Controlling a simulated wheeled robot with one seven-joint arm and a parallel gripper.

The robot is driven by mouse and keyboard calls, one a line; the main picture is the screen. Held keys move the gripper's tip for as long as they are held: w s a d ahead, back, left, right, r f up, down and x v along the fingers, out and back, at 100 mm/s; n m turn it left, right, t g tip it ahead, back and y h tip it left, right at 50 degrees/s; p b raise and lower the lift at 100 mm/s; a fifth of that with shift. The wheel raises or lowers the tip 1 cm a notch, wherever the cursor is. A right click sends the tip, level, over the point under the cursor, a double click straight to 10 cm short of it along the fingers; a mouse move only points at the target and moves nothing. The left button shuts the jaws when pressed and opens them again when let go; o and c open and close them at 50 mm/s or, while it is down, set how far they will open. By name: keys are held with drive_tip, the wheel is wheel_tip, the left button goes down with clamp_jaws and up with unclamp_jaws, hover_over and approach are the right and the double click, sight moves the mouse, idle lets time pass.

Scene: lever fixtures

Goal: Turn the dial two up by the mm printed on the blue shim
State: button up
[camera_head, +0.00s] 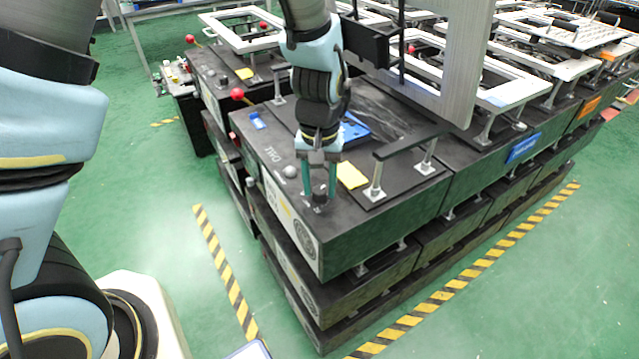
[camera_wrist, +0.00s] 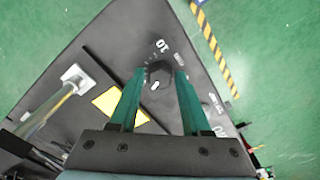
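My gripper (camera_head: 319,190) points down over the near corner of the black fixture box. It also shows in the wrist view (camera_wrist: 160,78), its two green fingers apart. A dark dial knob (camera_wrist: 158,78) with a white mark sits between the fingertips; I cannot tell whether they touch it. White printed marks, including what looks like "10", lie just beyond the dial. In the head view the fingers mostly hide this dial. A small blue piece (camera_head: 257,121) lies on the box top at the left; it may be the blue shim, and any print on it is too small to read.
A yellow card (camera_head: 351,175) lies right of my gripper, beside a black bar handle (camera_head: 408,147) on metal posts. A grey round knob (camera_head: 290,172) sits just left of my gripper. A blue part (camera_head: 354,128) lies behind my wrist. A red ball-topped lever (camera_head: 237,94) stands farther left.

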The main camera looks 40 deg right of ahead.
sight(319, 190)
clamp_jaws()
drive_tip(key=m, duration=0.4)
idle(0.4)
drive_tip(key=shift+o, duration=1.9)
unclamp_jaws()
drive_tip(key=shift+r, duration=0.1)
wheel_tip(319, 190, up, 11)
drive_tip(key=b, duration=0.1)
drive_tip(key=shift+f, duration=0.2)
